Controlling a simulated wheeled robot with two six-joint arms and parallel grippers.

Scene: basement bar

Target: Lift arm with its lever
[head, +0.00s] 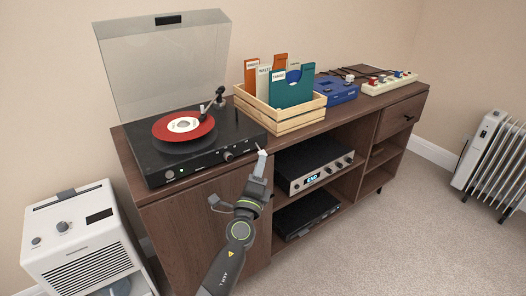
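The black turntable (222,142) stands on the left end of the wooden cabinet, with its clear lid (160,65) raised. A red record (165,131) with a pale label lies on the platter. The tonearm (217,100) is at the platter's right rear, with its head end near the record's right edge. I cannot tell whether it touches the record. The lift lever is too small to make out. My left gripper (261,152) is in front of the turntable's right front corner, apart from the tonearm. Its finger gap is not clear. My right gripper is not in view.
A wooden crate (284,124) of record sleeves stands close right of the turntable. A blue device (338,91) and a white power strip (390,84) lie farther right. A silver amplifier (312,166) sits on the shelf below. A white appliance (75,240) stands at left, a radiator (490,155) at right.

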